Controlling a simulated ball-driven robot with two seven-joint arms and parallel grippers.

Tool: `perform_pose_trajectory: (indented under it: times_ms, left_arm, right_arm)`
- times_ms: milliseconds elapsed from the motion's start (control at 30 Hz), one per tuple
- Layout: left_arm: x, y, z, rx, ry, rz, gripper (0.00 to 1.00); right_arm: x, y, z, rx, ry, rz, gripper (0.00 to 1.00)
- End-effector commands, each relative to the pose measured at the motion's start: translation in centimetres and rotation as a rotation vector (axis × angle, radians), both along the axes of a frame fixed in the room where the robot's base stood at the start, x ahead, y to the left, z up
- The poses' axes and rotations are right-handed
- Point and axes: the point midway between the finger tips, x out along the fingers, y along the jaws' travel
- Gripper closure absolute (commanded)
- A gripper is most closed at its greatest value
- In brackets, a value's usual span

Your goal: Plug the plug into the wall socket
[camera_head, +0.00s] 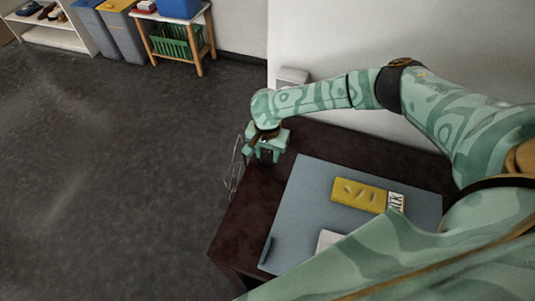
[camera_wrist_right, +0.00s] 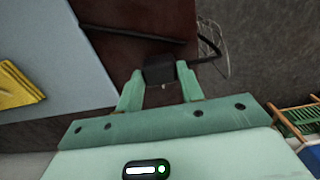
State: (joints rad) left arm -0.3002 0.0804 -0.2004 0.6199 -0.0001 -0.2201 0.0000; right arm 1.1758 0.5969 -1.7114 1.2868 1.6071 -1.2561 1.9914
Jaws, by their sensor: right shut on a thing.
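My right gripper (camera_head: 266,155) is over the far left corner of the dark table. In the right wrist view the right gripper (camera_wrist_right: 160,92) is shut on a dark block-shaped plug (camera_wrist_right: 159,69), held between its two fingers. A small light prong shows on the plug's near side. A cord runs from the plug to a loose coil (camera_wrist_right: 211,42) beside the table edge. The coil (camera_head: 235,168) also hangs there in the head view. A white box on the wall (camera_head: 292,76) is behind my right forearm; I cannot tell whether it is the socket. My left gripper is not in view.
The dark table (camera_head: 240,225) carries a grey mat (camera_head: 300,205) with a yellow item (camera_head: 358,195) and a partly hidden white object (camera_head: 327,240). A shelf with a green basket (camera_head: 176,41) and bins (camera_head: 125,38) stand at the far wall. The floor at left is clear.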

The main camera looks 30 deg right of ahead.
Motion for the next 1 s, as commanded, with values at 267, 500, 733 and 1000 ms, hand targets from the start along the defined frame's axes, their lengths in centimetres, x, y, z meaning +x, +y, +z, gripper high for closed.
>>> perform_pose_trajectory:
  times_ms: [267, 500, 733, 1000]
  left_arm:
    - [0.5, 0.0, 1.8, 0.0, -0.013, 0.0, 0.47]
    - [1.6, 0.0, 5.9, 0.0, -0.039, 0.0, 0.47]
    - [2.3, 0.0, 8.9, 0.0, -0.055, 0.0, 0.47]
    - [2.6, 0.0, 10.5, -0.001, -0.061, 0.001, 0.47]
  right_arm:
    - [0.1, 0.0, 3.4, 0.001, -0.004, 0.0, 0.83]
    - [-3.7, 1.2, 8.6, 0.003, -0.004, 0.003, 0.83]
    - [-8.9, 2.9, 11.4, 0.001, 0.0, 0.004, 0.83]
    - [-12.5, 4.1, 12.7, 0.001, -0.001, 0.002, 0.83]
